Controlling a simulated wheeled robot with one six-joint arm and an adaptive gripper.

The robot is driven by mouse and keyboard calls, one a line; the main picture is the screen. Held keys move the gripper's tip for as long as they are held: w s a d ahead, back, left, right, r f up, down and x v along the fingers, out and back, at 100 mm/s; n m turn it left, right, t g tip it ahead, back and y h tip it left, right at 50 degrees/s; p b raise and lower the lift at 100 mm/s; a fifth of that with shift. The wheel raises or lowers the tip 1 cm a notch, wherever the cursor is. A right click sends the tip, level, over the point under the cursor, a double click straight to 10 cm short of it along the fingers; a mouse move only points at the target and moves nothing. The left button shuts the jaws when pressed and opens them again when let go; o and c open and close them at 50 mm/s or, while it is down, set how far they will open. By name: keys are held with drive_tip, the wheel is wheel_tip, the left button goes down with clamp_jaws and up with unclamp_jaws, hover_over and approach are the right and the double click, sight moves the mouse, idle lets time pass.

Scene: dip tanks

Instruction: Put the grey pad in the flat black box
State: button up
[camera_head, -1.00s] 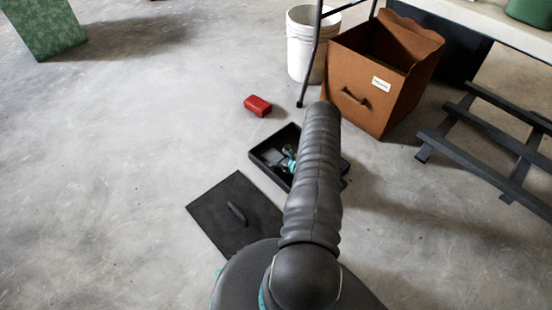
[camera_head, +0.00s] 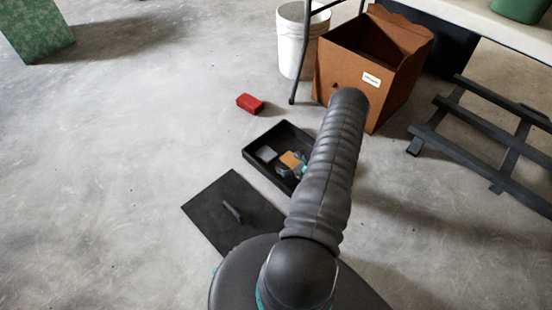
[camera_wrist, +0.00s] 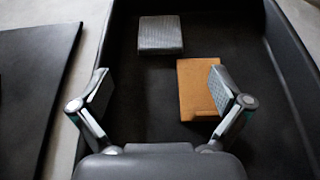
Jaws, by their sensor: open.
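The flat black box (camera_head: 254,156) stands open on the floor, partly hidden behind my arm in the head view. The grey pad (camera_head: 266,153) lies inside it, on the box floor. In the wrist view the grey pad (camera_wrist: 160,35) lies flat near the far wall, apart from my fingers. An orange-brown block (camera_wrist: 198,92) lies in the box closer to me, partly behind my right finger. My gripper (camera_wrist: 160,92) is open and empty over the box, its fingers spread wide. In the head view my gripper (camera_head: 296,168) is mostly hidden by my arm.
A black lid with a handle (camera_head: 215,205) lies on the floor beside the box. A red block (camera_head: 250,103) lies beyond it. A brown bin (camera_head: 340,70), a white bucket (camera_head: 294,45) and a dark slatted rack (camera_head: 470,150) stand behind and right.

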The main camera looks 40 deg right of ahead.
drive_tip(key=w+a+r+n+g+y, duration=0.25)
drive_tip(key=a+r+n, duration=0.45)
drive_tip(key=r, duration=0.5)
drive_tip(key=w+a+r+n+g+y, duration=0.25)
drive_tip(key=a+r+n, duration=0.25)
drive_tip(key=a+r, duration=0.5)
drive_tip(key=w+a+r+n+g+y, duration=0.25)
drive_tip(key=a+r+n, duration=0.3)
drive_tip(key=r, duration=0.75)
drive_tip(key=s+a+r+n+g+h, duration=0.3)
drive_tip(key=s+a+r+n, duration=0.7)
drive_tip(key=a+r, duration=0.35)
drive_tip(key=s+r+n+t+h, duration=0.1)
drive_tip(key=s+r+n, duration=0.3)
drive_tip(key=s, duration=0.4)
drive_tip(key=s+r+n+t+h, duration=0.1)
drive_tip(key=s+r+n+h, duration=0.2)
drive_tip(key=s, duration=0.5)
drive_tip(key=shift+s+a+r+n+t+h, duration=0.25)
drive_tip(key=shift+a+r+n+t+h, duration=0.15)
drive_tip(key=shift+r+h, duration=0.3)
drive_tip(key=shift+f, duration=0.1)
